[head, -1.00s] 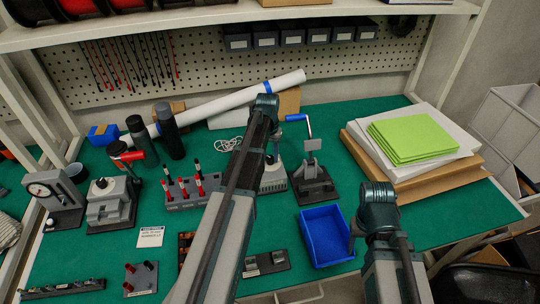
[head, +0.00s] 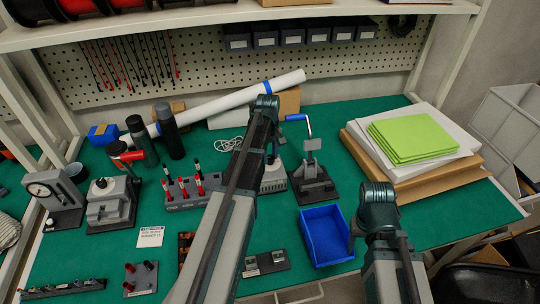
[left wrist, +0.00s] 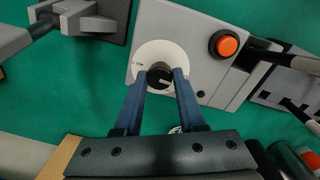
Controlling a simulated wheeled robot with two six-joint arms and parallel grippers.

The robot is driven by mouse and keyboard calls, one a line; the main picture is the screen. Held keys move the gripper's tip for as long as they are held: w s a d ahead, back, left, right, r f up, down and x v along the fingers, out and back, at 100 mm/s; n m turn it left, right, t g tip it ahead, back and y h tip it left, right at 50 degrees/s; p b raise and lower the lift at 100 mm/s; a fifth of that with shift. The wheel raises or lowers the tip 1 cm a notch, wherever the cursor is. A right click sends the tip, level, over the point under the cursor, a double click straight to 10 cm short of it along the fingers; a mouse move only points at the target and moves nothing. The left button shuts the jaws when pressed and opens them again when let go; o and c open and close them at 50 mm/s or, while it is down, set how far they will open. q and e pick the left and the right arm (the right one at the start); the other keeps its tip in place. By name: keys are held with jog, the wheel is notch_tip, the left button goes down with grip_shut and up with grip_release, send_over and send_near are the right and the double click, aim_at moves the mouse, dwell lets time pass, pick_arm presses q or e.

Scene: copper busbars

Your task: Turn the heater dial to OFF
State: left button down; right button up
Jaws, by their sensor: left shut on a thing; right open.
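The heater is a light grey box (left wrist: 195,50) in the left wrist view, with an orange button (left wrist: 228,45). Its dial is a black knob (left wrist: 160,77) on a round white scale plate (left wrist: 160,52); I cannot read the marks. My left gripper (left wrist: 161,78) is shut on the dial, one finger on each side. In the head view the heater (head: 274,180) stands mid-table, partly hidden by my left arm, which also covers the dial. My right gripper (head: 353,232) is mostly hidden behind my right wrist, beside the blue bin; it is open.
A crank press (head: 314,183) stands right of the heater. A rack of red and black pegs (head: 185,195) stands to its left. A blue bin (head: 325,238) lies in front. Stacked boards with green sheets (head: 412,138) fill the right. Green mat around (head: 120,255) is partly free.

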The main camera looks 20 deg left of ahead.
aim_at(269, 158)
pick_arm(q)
jog(key=shift+n, duration=0.6)
jog(key=c, duration=0.5)
grip_release()
notch_tip(269, 158, up, 14)
jog(key=p, duration=1.4)
jog(key=shift+s, duration=0.2)
jog(key=shift+a+f, duration=0.1)
